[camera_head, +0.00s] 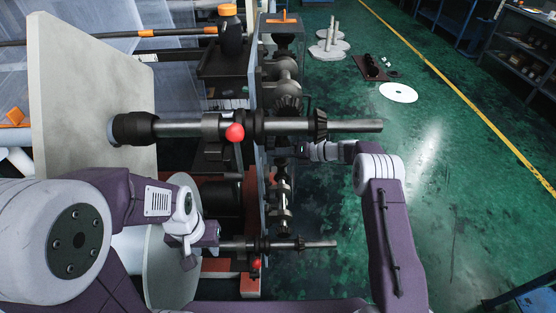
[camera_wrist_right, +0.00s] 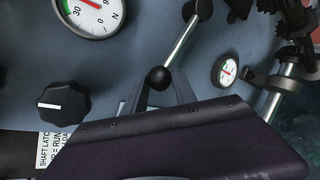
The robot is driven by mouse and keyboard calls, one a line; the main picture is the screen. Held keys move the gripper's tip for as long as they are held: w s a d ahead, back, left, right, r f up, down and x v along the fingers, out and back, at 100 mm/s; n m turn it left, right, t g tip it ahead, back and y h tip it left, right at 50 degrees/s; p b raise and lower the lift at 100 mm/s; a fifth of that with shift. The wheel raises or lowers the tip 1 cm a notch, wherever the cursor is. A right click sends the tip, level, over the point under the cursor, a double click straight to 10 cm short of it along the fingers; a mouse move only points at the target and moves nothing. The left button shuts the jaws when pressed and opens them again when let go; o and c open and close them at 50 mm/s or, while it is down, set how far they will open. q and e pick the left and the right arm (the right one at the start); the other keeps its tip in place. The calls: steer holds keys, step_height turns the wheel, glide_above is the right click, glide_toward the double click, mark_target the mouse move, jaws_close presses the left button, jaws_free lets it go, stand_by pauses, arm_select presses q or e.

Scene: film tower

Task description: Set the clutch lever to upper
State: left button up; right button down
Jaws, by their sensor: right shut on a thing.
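The clutch lever, as I take it, is a bright metal rod (camera_wrist_right: 181,38) with a black ball knob (camera_wrist_right: 160,78) in the right wrist view. The rod slants from a dark pivot at the top down to the knob. My right gripper (camera_wrist_right: 161,88) is shut on the knob, one finger on each side. In the head view, my right gripper (camera_head: 290,152) reaches the grey panel (camera_head: 257,105) from the right, and the lever is hidden there. My left gripper (camera_head: 198,247) is beside the lower shaft, left of the panel; its fingers are unclear.
A round gauge (camera_wrist_right: 88,12), a black dial knob (camera_wrist_right: 62,104) and a smaller gauge (camera_wrist_right: 225,71) surround the lever. A long upper shaft (camera_head: 350,126) and a lower shaft (camera_head: 318,244) stick out rightward. Open green floor (camera_head: 460,215) lies right.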

steer(key=shift+w+d+r+m+g, duration=0.1)
steer(key=shift+w+r+m+g, duration=0.2)
steer(key=shift+r, duration=0.35)
steer(key=shift+w+r+m+g, duration=0.1)
steer(key=shift+w+r+m, duration=0.3)
steer(key=shift+r, duration=0.2)
steer(key=shift+w+r+g, duration=0.15)
steer(key=shift+r+g, duration=0.15)
steer(key=shift+r, duration=0.15)
steer(key=shift+w+r+m+p, duration=0.15)
steer(key=shift+r+m+p, duration=0.05)
steer(key=shift+m+p, duration=0.1)
steer(key=c, duration=1)
jaws_free()
steer(key=shift+o, duration=0.2)
steer(key=shift+f, duration=0.25)
steer(key=shift+d, duration=0.1)
steer(key=s+d+r, duration=0.1)
steer(key=s+d, duration=0.2)
steer(key=d, duration=1.1)
steer(key=shift+s, duration=0.35)
